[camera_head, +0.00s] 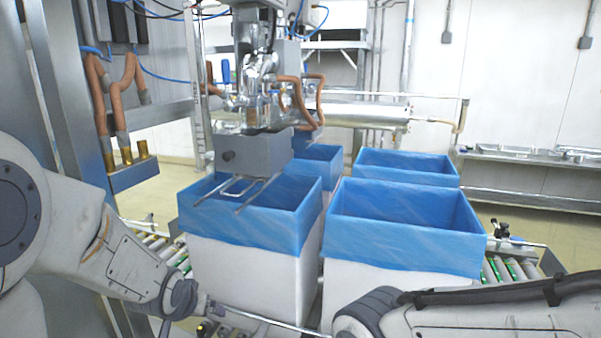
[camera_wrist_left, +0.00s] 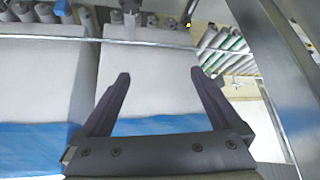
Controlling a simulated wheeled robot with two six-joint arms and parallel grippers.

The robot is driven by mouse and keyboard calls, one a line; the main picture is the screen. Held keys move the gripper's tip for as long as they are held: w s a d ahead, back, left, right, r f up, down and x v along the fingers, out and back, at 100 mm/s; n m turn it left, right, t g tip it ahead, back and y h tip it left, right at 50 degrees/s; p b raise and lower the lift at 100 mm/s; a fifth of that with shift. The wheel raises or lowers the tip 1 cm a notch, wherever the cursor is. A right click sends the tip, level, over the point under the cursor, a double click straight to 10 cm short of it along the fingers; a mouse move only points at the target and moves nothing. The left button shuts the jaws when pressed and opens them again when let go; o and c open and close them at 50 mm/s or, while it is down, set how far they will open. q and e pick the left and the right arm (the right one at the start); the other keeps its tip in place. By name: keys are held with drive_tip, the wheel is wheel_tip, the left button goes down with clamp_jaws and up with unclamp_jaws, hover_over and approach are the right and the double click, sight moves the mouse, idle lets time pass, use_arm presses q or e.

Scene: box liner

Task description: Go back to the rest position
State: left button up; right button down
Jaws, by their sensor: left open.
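My left gripper (camera_wrist_left: 160,74) is open in the left wrist view, with its two dark fingers spread and nothing between them. Beyond the fingers is the white side of a box (camera_wrist_left: 145,70) with a blue liner folded over its rim. In the head view my left arm comes in from the left and its wrist is low beside the front left box (camera_head: 245,285); the fingers are not clear there. My right arm crosses the lower right corner, in front of the front right box (camera_head: 385,290). Its gripper is not seen.
Boxes with blue liners (camera_head: 405,240) stand on a roller conveyor (camera_head: 505,270), with more behind. A machine head with a grey block (camera_head: 250,155) and thin prongs hangs over the front left box. A metal rail (camera_wrist_left: 130,42) runs along the boxes. A steel frame stands at left.

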use_arm(q)
drive_tip(key=s+d+f+g, duration=0.2)
drive_tip(key=s+f+g, duration=0.1)
drive_tip(key=s, duration=0.6)
drive_tip(key=s+d+r+m+g, duration=0.2)
drive_tip(key=s+d+r+m, duration=0.1)
drive_tip(key=s+d, duration=0.4)
drive_tip(key=s+d+r+m+g+h, duration=0.1)
drive_tip(key=s+d+r+m+g, duration=0.1)
drive_tip(key=s+d, duration=0.5)
drive_tip(key=shift+s+d+r+m, duration=0.3)
drive_tip(key=shift+s+r+m, duration=0.15)
drive_tip(key=shift+s+m, duration=0.45)
drive_tip(key=shift+s, duration=0.1)
drive_tip(key=shift+c, duration=0.3)
